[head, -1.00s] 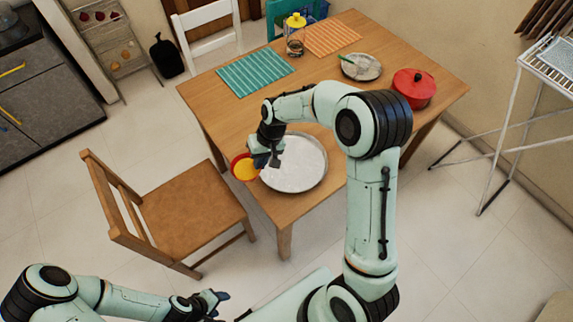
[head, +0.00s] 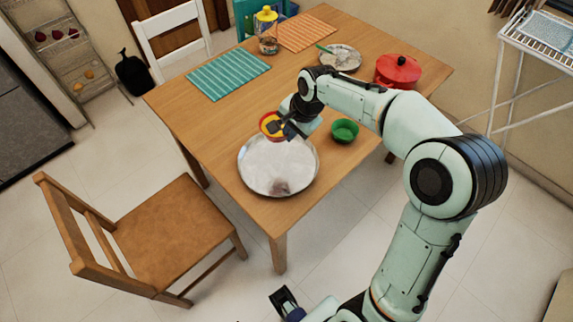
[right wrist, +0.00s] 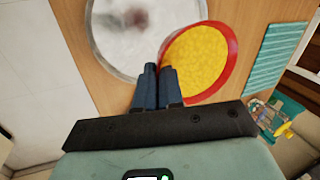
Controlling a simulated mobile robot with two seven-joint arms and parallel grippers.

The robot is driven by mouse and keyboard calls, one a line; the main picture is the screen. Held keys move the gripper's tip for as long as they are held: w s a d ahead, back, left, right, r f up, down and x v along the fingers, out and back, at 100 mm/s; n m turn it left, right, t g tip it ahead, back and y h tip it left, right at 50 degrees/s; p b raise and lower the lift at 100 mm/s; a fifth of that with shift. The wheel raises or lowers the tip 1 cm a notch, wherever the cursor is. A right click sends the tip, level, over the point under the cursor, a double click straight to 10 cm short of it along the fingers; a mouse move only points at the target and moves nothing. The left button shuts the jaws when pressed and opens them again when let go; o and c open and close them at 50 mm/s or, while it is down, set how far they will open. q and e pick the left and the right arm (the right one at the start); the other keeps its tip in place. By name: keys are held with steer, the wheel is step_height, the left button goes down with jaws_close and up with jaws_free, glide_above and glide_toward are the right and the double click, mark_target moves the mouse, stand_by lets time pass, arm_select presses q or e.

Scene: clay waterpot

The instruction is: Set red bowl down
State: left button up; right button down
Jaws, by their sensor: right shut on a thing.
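The red bowl (head: 269,124) has a yellow filling and is near the middle of the wooden table (head: 218,122), just behind the large round metal tray (head: 242,172). My right gripper (head: 281,128) is shut on the bowl's rim. In the right wrist view, the fingers (right wrist: 159,72) are close together at the edge of the red bowl (right wrist: 203,58), which looks level. The tray (right wrist: 100,60) lies beside it. I cannot tell whether the bowl touches the table. My left gripper (head: 286,300) is at the bottom, away from the table; its jaw state is unclear.
A green bowl (head: 344,131) stands right of the red bowl. A red lidded pot (head: 398,70), a plate (head: 341,58), a teal mat (head: 228,75), an orange mat (head: 306,33) and a yellow-lidded jar (head: 267,32) are farther back. The table's left part is clear.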

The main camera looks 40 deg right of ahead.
mark_target(286, 169)
step_height(286, 169, down, 15)
steer(key=shift+r+b, duration=0.1)
steer(key=shift+b, duration=0.95)
steer(key=shift+f, duration=0.2)
steer(key=c, duration=1.3)
jaws_free()
steer(key=shift+r, duration=0.1)
steer(key=shift+r, duration=0.2)
steer(key=p+v, duration=0.1)
steer(key=v, duration=1.1)
steer(key=shift+p, duration=0.3)
steer(key=shift+f, duration=0.1)
